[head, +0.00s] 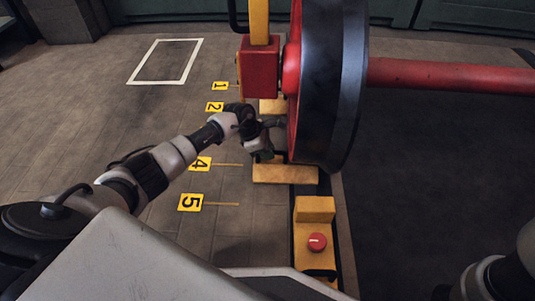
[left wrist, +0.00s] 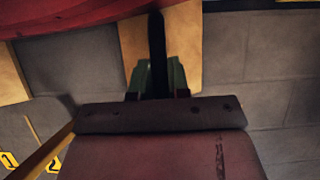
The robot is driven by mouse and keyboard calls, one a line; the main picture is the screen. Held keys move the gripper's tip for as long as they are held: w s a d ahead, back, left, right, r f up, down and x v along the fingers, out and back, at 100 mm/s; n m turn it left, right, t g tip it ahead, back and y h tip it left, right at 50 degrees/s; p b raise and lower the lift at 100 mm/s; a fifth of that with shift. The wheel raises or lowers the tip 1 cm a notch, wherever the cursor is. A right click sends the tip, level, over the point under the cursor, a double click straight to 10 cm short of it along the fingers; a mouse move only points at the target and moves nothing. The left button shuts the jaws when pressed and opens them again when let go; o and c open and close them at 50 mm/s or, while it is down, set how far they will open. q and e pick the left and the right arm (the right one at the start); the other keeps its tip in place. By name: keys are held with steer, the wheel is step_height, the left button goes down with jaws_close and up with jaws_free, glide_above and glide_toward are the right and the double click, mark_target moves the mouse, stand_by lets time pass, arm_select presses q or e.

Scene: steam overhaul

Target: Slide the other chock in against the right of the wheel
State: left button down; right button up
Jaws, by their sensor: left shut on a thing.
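The wheel (head: 333,85) stands upright, with a dark rim and red inner parts; a red axle (head: 450,76) runs right from it. My left gripper (head: 260,133) is low beside the wheel's lower left side. It is shut on a small dark green piece (head: 264,154), which looks like the chock. In the left wrist view the green piece (left wrist: 173,76) shows with a black upright bar (left wrist: 157,45), in front of a yellow beam. Its contact with wheel or rail is hidden. I cannot make out another chock. My right gripper is out of view.
A yellow crossbeam (head: 285,174) lies under the wheel's near side. A yellow stop with a red button (head: 317,241) stands nearer. Yellow number plates, such as 5 (head: 190,202), mark the floor at left. A white-outlined rectangle (head: 166,61) encloses bare floor.

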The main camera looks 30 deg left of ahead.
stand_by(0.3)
arm_select(q)
steer(key=shift+c, duration=1.8)
jaws_free()
steer(key=p+v, duration=0.2)
steer(key=v, duration=0.1)
steer(key=shift+w+d, duration=0.1)
steer(key=shift+d, duration=0.05)
steer(key=p+v, duration=0.6)
steer(key=v, duration=0.1)
steer(key=shift+d, duration=0.2)
steer(key=shift+w+r, duration=0.1)
steer(key=shift+r, duration=0.1)
